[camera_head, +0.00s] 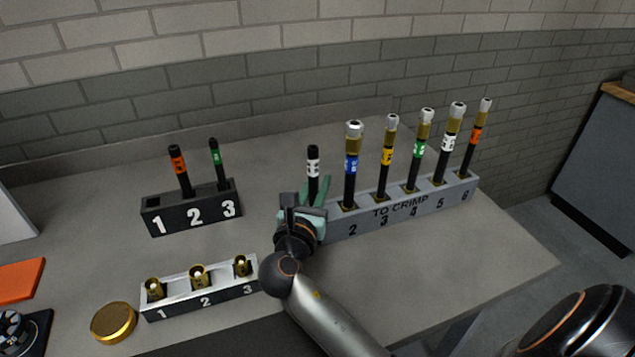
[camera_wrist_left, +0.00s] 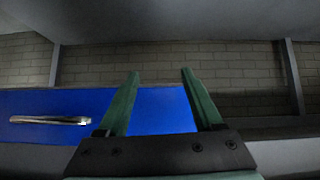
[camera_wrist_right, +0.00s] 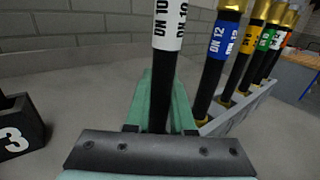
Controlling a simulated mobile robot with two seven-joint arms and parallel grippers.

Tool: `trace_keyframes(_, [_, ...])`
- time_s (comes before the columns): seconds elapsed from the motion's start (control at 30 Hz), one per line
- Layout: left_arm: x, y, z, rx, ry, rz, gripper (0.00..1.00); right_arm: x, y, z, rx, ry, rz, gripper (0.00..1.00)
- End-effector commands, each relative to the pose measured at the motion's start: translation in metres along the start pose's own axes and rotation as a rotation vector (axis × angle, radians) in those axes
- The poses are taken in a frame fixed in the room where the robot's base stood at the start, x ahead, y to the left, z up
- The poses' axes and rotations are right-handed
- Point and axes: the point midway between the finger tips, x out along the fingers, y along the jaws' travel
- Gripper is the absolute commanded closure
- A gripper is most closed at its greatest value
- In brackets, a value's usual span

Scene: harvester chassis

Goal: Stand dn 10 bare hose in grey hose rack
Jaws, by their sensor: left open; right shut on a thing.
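The DN 10 bare hose (camera_head: 313,160) is black with a white band and no fitting on its top. It stands upright at the left end of the grey hose rack (camera_head: 405,208), marked TO CRIMP. My right gripper (camera_head: 316,192) is shut on it; its DN 10 label (camera_wrist_right: 168,27) shows in the right wrist view. The hose's lower end and the rack's first position are hidden behind the gripper, so I cannot tell whether it is seated. My left gripper (camera_wrist_left: 158,75) is open and empty, in front of a blue panel in the left wrist view.
Several fitted hoses stand in the grey rack, the blue-banded one (camera_head: 351,165) nearest. A black rack (camera_head: 160,222) holds orange- and green-banded hoses. A white-topped rack (camera_head: 222,296) holds brass fittings. A brass disc (camera_head: 113,322) lies front left. The counter is clear between the racks.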

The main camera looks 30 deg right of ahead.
Motion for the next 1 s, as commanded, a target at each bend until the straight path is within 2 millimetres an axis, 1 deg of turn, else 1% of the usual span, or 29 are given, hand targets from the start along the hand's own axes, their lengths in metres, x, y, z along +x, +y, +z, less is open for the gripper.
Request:
trace_keyframes(0.4, [-0.0064,0.0005,-0.007,0.0,0.0,0.0,0.32,-0.0001,-0.0001,0.001,-0.003,0.003,0.0,1.0])
trace_keyframes(1.0, [-0.0083,0.0007,-0.0089,0.0,0.0,0.0,0.32,0.0,-0.0001,-0.0032,-0.003,0.003,0.0,1.0])
